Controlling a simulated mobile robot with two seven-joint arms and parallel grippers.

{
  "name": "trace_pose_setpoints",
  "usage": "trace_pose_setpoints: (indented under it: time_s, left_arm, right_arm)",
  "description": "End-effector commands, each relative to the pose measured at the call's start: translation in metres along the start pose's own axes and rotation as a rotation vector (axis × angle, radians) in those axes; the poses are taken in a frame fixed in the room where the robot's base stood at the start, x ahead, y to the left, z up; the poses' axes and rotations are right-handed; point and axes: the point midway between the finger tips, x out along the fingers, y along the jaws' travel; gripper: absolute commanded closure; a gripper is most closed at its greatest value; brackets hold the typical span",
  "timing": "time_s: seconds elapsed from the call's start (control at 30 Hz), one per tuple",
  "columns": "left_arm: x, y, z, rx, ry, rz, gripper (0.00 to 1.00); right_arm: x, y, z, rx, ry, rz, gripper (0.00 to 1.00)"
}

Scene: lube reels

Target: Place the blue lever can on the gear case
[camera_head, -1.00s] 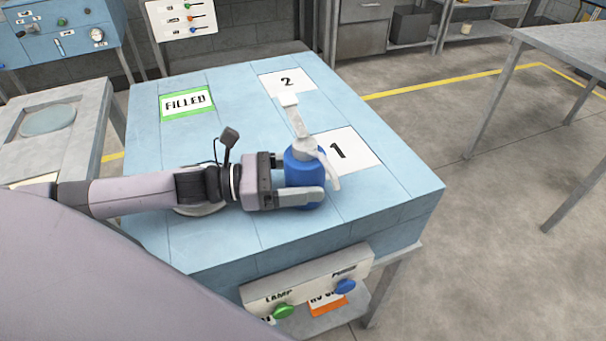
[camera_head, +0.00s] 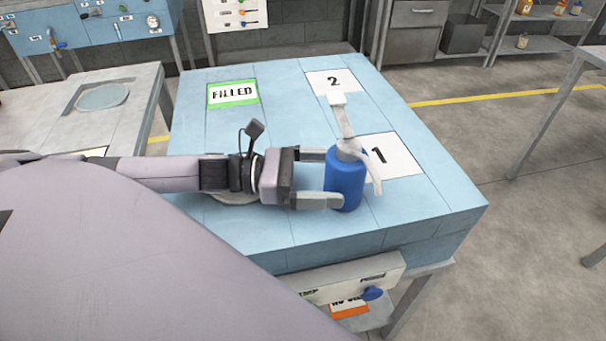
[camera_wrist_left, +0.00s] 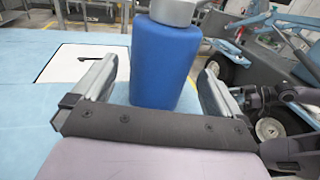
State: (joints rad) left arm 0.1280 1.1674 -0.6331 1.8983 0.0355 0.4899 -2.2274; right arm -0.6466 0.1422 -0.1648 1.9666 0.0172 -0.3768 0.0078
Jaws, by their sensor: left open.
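The blue lever can (camera_head: 345,183) stands upright on a light-blue worktop, at the front-left edge of the white card marked 1 (camera_head: 392,156). It has a grey-white top with a long lever and a curved spout. My left gripper (camera_head: 331,177) is open, its fingers reaching to either side of the can's left part. In the left wrist view the can (camera_wrist_left: 163,62) stands between and beyond the fingertips, with gaps on both sides. I cannot tell which thing is the gear case. My right gripper is out of view.
The worktop (camera_head: 290,125) also bears a card marked 2 (camera_head: 334,82) and a green-edged FILLED card (camera_head: 232,93). A grey table (camera_head: 140,82) stands at left.

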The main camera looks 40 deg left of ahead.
Motion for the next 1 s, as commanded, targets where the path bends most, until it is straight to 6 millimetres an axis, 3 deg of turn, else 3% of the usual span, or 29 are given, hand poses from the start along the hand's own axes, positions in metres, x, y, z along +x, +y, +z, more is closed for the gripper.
trace_pose_setpoints:
  time_s: [0.4,1.0]
  left_arm:
    - [-0.038,0.000,-0.001,-0.002,0.001,0.000,0.00]
    - [-0.044,0.000,0.001,0.000,-0.001,-0.001,0.00]
  right_arm:
    - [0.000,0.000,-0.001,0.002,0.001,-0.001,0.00]
    - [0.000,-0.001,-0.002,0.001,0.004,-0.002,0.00]
